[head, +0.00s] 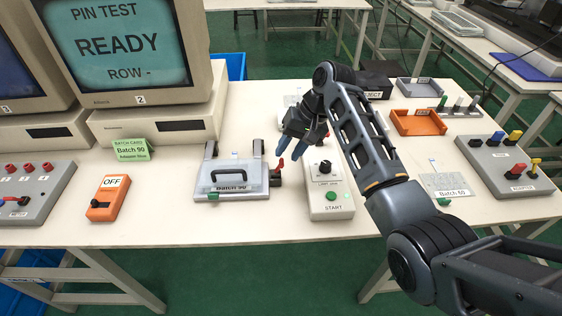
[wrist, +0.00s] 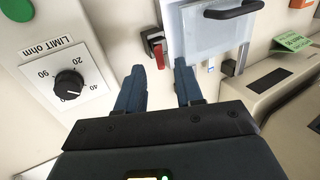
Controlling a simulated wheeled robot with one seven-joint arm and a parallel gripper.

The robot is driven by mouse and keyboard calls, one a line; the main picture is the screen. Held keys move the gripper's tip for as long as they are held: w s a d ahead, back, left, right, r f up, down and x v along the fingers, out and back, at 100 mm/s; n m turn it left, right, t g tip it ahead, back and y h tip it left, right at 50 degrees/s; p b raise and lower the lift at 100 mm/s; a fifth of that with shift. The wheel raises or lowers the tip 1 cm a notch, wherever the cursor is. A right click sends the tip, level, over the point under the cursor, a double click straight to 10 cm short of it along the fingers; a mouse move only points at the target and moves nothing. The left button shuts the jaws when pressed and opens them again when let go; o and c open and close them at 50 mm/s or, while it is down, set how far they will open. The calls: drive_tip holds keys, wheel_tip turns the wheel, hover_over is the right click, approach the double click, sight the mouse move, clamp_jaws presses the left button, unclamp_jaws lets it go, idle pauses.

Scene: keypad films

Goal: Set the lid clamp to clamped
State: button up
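The test fixture (head: 230,178) has a clear lid with a black handle, marked Batch 90. The lid looks closed. The lid clamp (head: 280,164) is a small red lever on a dark block at the fixture's right side, and it appears to stand up. In the wrist view the red lever (wrist: 158,52) lies just beyond my fingertips, roughly in line with the gap between them. My gripper (head: 291,150) points down above and slightly right of the clamp. Its blue fingers (wrist: 159,70) are apart with nothing between them. I see no contact with the lever.
The limit box (head: 329,190) with a black knob and green START button stands close on the right. An orange OFF device (head: 108,198) and a green batch card (head: 131,149) are to the left. Bare table lies in front of the fixture.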

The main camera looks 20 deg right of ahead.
sight(283, 161)
drive_tip(key=shift+x, duration=2.4)
clamp_jaws()
